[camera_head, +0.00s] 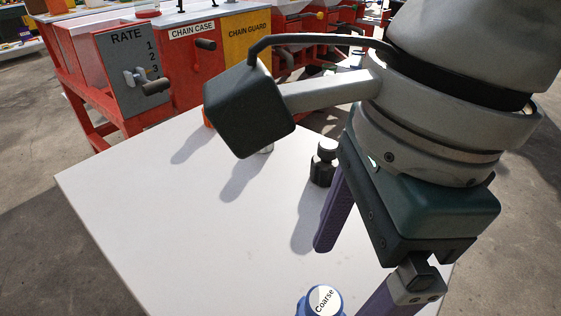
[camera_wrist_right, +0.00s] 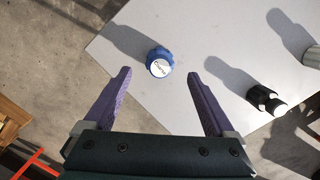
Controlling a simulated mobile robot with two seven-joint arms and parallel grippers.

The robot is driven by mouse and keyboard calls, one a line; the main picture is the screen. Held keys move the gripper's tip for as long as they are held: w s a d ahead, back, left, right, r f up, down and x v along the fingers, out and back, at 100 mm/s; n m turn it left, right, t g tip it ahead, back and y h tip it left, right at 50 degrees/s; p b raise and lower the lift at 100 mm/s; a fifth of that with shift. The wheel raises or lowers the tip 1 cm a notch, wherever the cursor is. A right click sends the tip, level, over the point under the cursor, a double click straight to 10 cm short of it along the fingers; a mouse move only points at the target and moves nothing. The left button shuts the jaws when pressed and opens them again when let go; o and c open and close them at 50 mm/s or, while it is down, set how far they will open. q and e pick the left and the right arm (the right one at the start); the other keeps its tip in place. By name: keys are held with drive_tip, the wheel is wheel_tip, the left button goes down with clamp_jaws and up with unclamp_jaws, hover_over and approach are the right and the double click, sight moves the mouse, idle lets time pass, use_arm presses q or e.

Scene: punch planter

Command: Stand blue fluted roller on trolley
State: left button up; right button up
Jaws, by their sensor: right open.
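The blue fluted roller (camera_head: 306,304) has a white top labelled "Coarse". It appears upright near the front edge of the white trolley top (camera_head: 150,215), partly cut off by the bottom of the head view. In the right wrist view the blue roller (camera_wrist_right: 161,51) lies just beyond the fingertips, roughly centred between them, with its shadow on the white top. My right gripper (camera_head: 345,280) is open and empty, its purple fingers apart. It also shows in the right wrist view (camera_wrist_right: 160,76). Height between fingers and roller is hard to judge. My left gripper is not in view.
A black roller (camera_head: 322,168) stands on the trolley beyond my right gripper. An orange thing (camera_head: 208,118) and a pale thing (camera_head: 266,150) are mostly hidden behind my wrist. A red machine (camera_head: 180,60) stands behind the trolley. The trolley's left part is clear.

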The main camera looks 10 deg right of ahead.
wheel_tip(320, 180, up, 7)
drive_tip(key=d+p, duration=0.1)
drive_tip(key=shift+s+d+f, duration=0.1)
idle(1.3)
